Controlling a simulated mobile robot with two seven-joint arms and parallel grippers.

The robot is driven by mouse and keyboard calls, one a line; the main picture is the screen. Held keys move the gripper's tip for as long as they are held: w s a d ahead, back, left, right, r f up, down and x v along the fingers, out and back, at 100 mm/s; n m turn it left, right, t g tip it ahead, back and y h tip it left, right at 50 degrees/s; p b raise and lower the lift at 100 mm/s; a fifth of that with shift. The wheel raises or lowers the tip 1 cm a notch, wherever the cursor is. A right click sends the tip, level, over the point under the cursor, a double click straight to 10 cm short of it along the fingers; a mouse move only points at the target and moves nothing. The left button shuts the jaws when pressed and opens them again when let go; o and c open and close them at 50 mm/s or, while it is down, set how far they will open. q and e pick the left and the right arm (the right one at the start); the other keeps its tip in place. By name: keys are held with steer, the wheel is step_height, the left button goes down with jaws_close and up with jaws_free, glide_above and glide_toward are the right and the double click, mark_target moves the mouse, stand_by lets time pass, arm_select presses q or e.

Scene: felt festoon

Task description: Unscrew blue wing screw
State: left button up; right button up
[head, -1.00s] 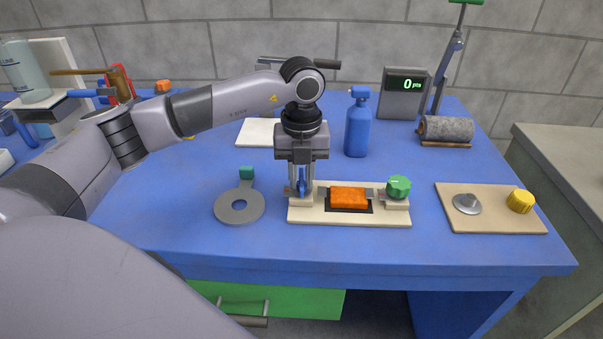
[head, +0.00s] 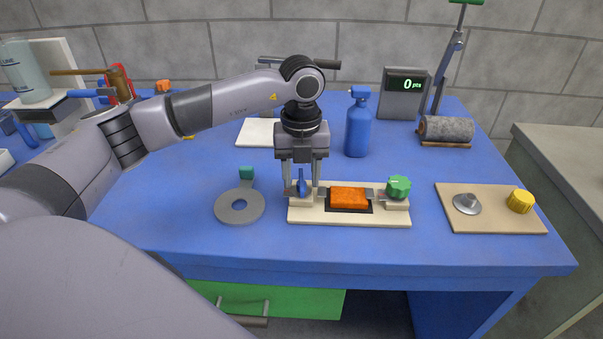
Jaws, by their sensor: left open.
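The blue wing screw (head: 302,183) stands upright at the left end of a beige fixture board (head: 350,218). My left gripper (head: 301,190) points straight down over it, open, with one finger on each side of the screw. I see small gaps between the fingers and the blue wing. An orange block (head: 349,198) sits in the dark recess at the middle of the board. A green knob (head: 398,187) stands on the board's right end. My right gripper is not in view.
A second board (head: 493,222) with a grey cone and a yellow knob (head: 520,201) lies right. The blue table front is clear.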

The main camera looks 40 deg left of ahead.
mark_target(301, 178)
arm_select(q)
step_height(301, 178, up, 7)
stand_by(0.3)
stand_by(0.5)
